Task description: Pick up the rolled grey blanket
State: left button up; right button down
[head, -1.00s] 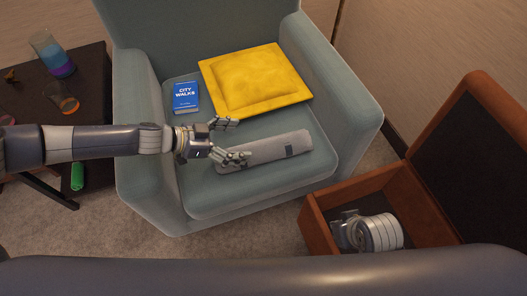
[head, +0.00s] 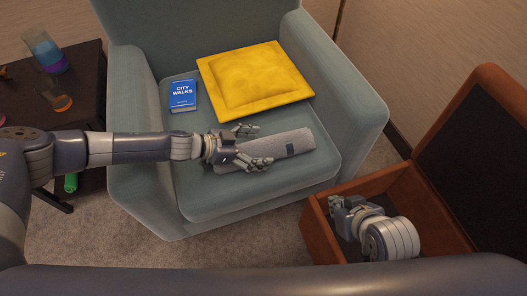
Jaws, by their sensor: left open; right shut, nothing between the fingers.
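The rolled grey blanket (head: 294,144) lies on the front part of the armchair seat, with a dark patch near its right end. My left gripper (head: 264,146) is open over the blanket's left part, its fingers pointing right, one on the far side and one on the near side in the picture. The gripper hides some of the blanket's left end. I cannot tell whether the fingers touch it. My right gripper (head: 336,203) is shut and empty, inside the open brown box at the lower right.
A yellow cushion (head: 257,82) and a blue book (head: 182,95) lie on the seat of the grey-green armchair (head: 240,207). The brown box (head: 313,222) has its lid raised. A dark side table (head: 88,75) at the left holds glasses.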

pick_arm(q)
jog(key=shift+d+f, duration=0.1)
jog(key=shift+d, duration=0.05)
jog(key=shift+c, duration=0.2)
jog(key=c, duration=1.3)
